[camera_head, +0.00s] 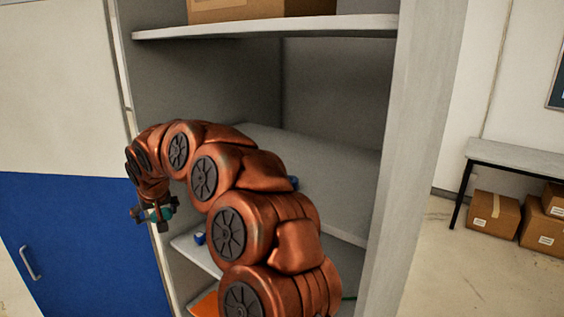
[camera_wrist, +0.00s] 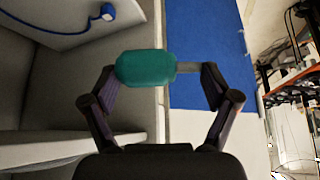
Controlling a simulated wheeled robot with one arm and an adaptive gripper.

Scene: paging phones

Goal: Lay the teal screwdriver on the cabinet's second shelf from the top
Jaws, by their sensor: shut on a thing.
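The teal screwdriver (camera_wrist: 145,67) is held crosswise between the fingertips of my gripper (camera_wrist: 160,75) in the wrist view, its grey shaft pointing right. In the head view my gripper (camera_head: 154,213) hangs at the cabinet's left front edge, with a small part of the teal handle showing. The open cabinet (camera_head: 408,150) has an upper shelf (camera_head: 265,28), a wide shelf (camera_head: 335,170) below it and a lower shelf (camera_head: 190,250). The cabinet's top is out of frame. My arm covers part of the lower two shelves.
A cardboard box (camera_head: 250,9) stands on the upper shelf. A blue object (camera_head: 199,238) lies on the lower shelf. An orange item (camera_head: 207,303) is below. The visible part of the wide shelf is mostly clear. A blue cabinet door (camera_head: 85,245) stands at left.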

